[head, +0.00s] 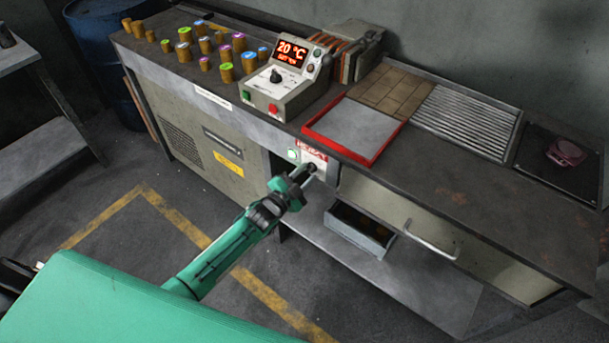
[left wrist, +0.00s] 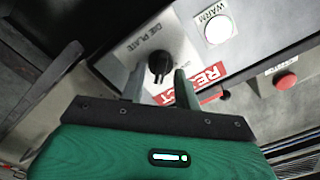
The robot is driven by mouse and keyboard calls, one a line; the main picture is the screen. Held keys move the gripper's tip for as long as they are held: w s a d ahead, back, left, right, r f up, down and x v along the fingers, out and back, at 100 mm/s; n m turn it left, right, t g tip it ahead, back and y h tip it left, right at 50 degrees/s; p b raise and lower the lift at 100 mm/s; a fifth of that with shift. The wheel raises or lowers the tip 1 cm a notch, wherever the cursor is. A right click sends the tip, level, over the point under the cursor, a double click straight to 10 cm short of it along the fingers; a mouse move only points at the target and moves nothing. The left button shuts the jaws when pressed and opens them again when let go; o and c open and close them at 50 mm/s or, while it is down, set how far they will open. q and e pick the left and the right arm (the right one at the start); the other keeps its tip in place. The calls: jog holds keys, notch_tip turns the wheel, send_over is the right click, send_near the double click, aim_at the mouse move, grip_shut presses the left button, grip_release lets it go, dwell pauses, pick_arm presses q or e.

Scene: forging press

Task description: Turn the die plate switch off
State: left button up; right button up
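The die plate switch is a round black knob (left wrist: 160,67) on a light metal plate lettered "DIE PLATE" (left wrist: 147,38) in the left wrist view. My left gripper (left wrist: 160,76) is open, with one finger on each side of the knob and a narrow gap showing on both sides. I cannot tell how deep the fingertips reach or which setting the knob points to. In the head view my left gripper (head: 305,172) is at the bench front, by the small panel under the red tray, and partly hides the switch. My right gripper is not in view.
Beside the switch are a white "WARM" button (left wrist: 217,29), a red "REJECT" label (left wrist: 205,80) and a red button (left wrist: 285,81). On the bench stand a control box (head: 290,85) reading 20 °C, a red-rimmed tray (head: 350,130) and several brass cylinders.

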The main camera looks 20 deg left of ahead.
pick_arm(q)
grip_shut()
jog(key=shift+n, duration=1.9)
jog(key=n, duration=0.2)
jog(key=shift+a+n, duration=0.1)
jog(key=shift+n, duration=0.2)
jog(key=n, duration=0.2)
jog(key=shift+n, duration=0.4)
jog(key=n, duration=0.2)
jog(key=shift+a+n, duration=0.1)
jog(key=shift+n, duration=0.3)
jog(key=n, duration=0.2)
jog(key=shift+n+b, duration=0.65)
jog(key=shift+n, duration=0.85)
jog(key=shift+a+n, duration=0.1)
jog(key=shift+n, duration=0.3)
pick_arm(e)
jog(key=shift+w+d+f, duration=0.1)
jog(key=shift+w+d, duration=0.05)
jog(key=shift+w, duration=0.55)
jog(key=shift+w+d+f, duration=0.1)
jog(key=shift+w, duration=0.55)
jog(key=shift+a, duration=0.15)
